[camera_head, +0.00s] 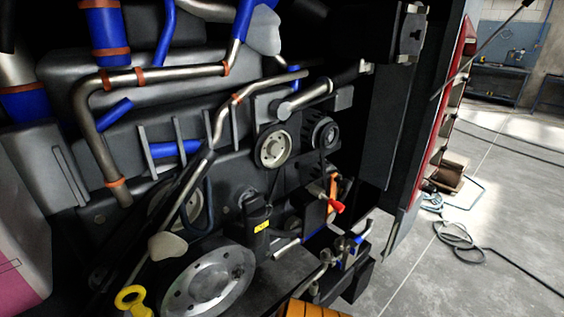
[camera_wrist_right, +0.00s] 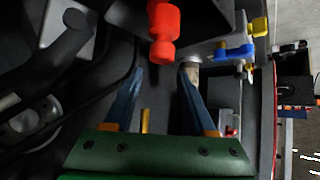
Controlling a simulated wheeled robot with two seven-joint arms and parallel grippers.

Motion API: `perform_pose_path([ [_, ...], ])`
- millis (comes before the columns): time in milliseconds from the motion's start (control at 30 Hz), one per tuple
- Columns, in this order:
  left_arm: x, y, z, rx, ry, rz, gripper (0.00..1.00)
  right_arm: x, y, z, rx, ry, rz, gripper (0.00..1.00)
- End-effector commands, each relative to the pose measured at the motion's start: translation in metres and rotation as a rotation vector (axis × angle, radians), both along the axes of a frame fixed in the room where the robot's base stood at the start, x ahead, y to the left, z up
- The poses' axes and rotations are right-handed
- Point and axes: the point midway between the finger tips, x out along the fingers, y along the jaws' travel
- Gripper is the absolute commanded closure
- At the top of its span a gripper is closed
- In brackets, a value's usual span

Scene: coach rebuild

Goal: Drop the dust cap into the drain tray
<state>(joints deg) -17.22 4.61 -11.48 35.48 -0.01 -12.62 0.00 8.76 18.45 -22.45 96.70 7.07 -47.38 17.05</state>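A small red cap-like piece (camera_wrist_right: 162,35), possibly the dust cap, shows in the right wrist view just beyond and above my fingertips. A red piece (camera_head: 337,206), likely the same one, sticks out among the engine fittings in the head view. My right gripper (camera_wrist_right: 161,69) is open, its two blue fingers apart with nothing seen held between them. I cannot pick it out in the head view. My left gripper is not in view. I cannot make out the drain tray for certain.
A large grey pulley (camera_head: 209,284), hoses and metal pipes (camera_head: 150,77) fill the engine bay. A yellow ring handle (camera_head: 132,299) and an orange ribbed object (camera_head: 312,309) are at the bottom. Open floor (camera_head: 430,285) lies right.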

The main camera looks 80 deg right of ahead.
Motion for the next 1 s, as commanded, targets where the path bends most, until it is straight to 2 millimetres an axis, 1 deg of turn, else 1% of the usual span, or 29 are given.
perform_pose_path([
  [333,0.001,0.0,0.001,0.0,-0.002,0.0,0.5,-0.002,0.0,0.001,0.0,0.0,0.0,0.31],
  [400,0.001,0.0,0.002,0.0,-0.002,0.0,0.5,-0.008,-0.002,0.007,0.0,0.0,0.0,0.31],
  [600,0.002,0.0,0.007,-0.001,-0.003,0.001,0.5,-0.039,-0.007,0.032,0.0,-0.001,0.001,0.31],
  [700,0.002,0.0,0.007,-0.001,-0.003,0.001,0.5,-0.05,-0.01,0.04,-0.001,0.0,0.001,0.31],
  [800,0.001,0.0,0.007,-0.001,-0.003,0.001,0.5,-0.055,-0.011,0.044,0.0,0.0,0.0,0.31],
  [1000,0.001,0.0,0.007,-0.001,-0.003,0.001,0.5,-0.055,-0.011,0.044,0.0,0.001,0.0,0.31],
])
